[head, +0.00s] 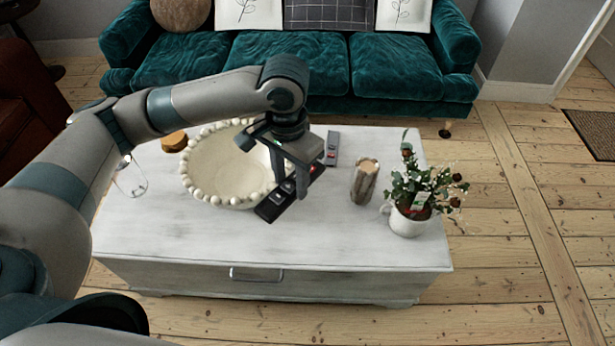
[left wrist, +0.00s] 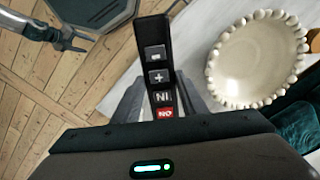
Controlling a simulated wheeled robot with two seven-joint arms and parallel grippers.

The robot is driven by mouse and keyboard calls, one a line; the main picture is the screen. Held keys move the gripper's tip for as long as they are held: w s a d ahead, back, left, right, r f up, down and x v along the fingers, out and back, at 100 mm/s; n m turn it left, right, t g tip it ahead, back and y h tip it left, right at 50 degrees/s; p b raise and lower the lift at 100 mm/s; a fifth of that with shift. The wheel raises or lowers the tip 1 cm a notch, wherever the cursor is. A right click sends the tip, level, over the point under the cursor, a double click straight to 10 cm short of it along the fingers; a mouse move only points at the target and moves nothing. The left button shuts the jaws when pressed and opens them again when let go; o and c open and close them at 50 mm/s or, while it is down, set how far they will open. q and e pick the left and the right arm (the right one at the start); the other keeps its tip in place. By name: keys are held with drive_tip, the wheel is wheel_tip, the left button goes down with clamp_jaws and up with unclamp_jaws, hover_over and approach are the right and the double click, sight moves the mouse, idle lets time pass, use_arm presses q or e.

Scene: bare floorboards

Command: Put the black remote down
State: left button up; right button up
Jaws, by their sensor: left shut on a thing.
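My left gripper (head: 290,170) is shut on the black remote (head: 272,205), over the front middle of the pale coffee table (head: 170,238). The remote is long and dark with grey buttons. In the left wrist view the remote (left wrist: 157,62) sticks out from between the fingers, its button face with one red button towards the camera. The gripper hides part of it in the head view. I cannot tell whether the remote touches the tabletop.
A cream bowl with a beaded rim (head: 207,176) stands just left of the remote. Another remote (head: 333,146), a candle holder (head: 365,182) and a plant in a white mug (head: 408,222) stand to the right. The table's front left is clear. A teal sofa (head: 290,62) stands behind.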

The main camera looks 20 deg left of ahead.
use_arm(q)
drive_tip(key=s+a+r+n, duration=0.1)
drive_tip(key=n, duration=0.1)
drive_tip(key=s+a+r+n, duration=0.1)
drive_tip(key=r+n, duration=0.1)
drive_tip(key=shift+s+a+r, duration=0.15)
drive_tip(key=shift+s+a, duration=0.15)
drive_tip(key=shift+s, duration=0.05)
